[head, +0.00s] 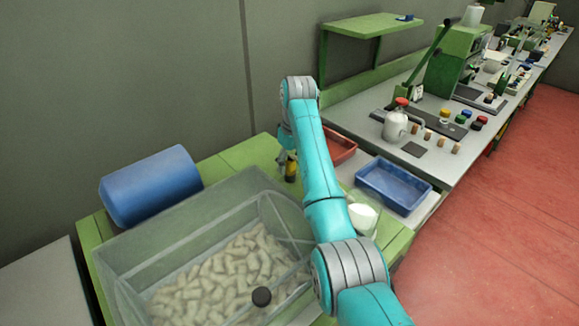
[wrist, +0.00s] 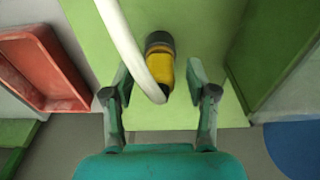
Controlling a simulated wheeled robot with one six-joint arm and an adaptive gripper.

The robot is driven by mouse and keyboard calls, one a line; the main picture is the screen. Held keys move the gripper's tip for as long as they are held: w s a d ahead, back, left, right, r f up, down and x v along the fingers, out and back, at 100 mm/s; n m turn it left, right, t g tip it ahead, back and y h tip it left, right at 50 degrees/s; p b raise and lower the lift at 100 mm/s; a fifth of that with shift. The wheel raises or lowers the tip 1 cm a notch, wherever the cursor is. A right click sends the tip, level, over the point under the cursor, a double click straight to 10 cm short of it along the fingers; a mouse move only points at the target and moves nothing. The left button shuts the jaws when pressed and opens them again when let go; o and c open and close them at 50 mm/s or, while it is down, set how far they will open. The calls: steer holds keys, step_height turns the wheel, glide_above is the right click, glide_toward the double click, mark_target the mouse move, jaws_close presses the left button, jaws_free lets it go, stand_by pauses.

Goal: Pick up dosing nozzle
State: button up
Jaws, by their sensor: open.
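The dosing nozzle, a yellow body with a dark collar and dark tip, shows in the wrist view (wrist: 161,66) over a green surface. In the head view it is a small yellow and black piece (head: 291,171) at the bin's far corner, beside my arm. My gripper (wrist: 158,78) is open, with one finger on each side of the nozzle and visible gaps between. A white curved tube (wrist: 128,40) crosses in front of the nozzle's left side and hides part of it. In the head view my arm mostly hides the gripper.
A clear-walled bin (head: 140,250) of corks stands close by on the green table (head: 232,160). A blue cylinder (head: 150,186) lies behind it. A red tray (head: 340,147), a blue tray (head: 393,186) and a container of white material (head: 363,217) are right of my arm.

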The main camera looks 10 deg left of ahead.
jaws_close()
